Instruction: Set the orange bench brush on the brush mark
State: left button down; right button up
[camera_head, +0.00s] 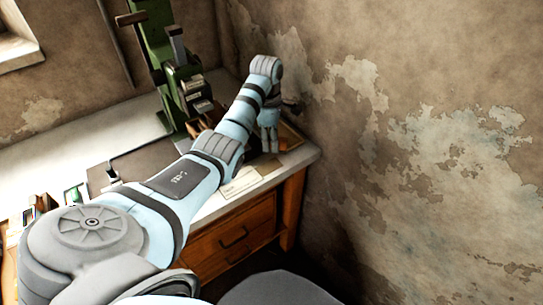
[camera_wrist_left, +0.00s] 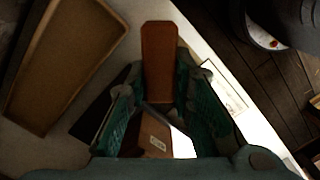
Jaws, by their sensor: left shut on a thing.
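My left gripper (camera_head: 268,143) reaches down over the far right end of the bench. In the left wrist view its teal fingers (camera_wrist_left: 160,88) are shut on an orange-brown piece (camera_wrist_left: 158,48), which looks like the orange bench brush. The piece sticks out past the fingertips; its bristles cannot be made out. A brown block with a small white label (camera_wrist_left: 152,138) shows between the fingers, and I cannot tell whether it is part of the brush. The brush mark cannot be told for certain; a pale card with a dark outline (camera_wrist_left: 228,92) lies beside the gripper. My right gripper is out of view.
A shallow wood-rimmed tray (camera_wrist_left: 108,16) lies beside the gripper in the left wrist view. The green press (camera_head: 172,65) stands behind my arm. A pale paper (camera_head: 241,183) lies near the bench's front edge. The peeling wall (camera_head: 400,130) is close on the right.

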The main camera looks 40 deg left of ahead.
aim_at(270, 139)
pick_arm(q)
notch_tip(270, 139, down, 5)
jog(key=shift+f+b, duration=0.1)
jog(key=shift+b, duration=0.2)
jog(key=shift+f, duration=0.2)
jog(key=c, duration=1.4)
grip_release()
jog(key=shift+r, duration=0.1)
jog(key=shift+r, duration=0.3)
jog(key=r, duration=0.4)
jog(key=r+p, duration=0.1)
jog(key=r, duration=0.3)
jog(key=shift+s+a+r+p, duration=0.1)
jog(key=shift+a+r+p, duration=0.1)
jog(key=shift+r+p, duration=0.1)
notch_tip(270, 139, up, 3)
jog(key=shift+s+r+p, duration=0.1)
jog(key=shift+r+p, duration=0.1)
jog(key=shift+p, duration=0.85)
jog(key=shift+f, duration=0.15)
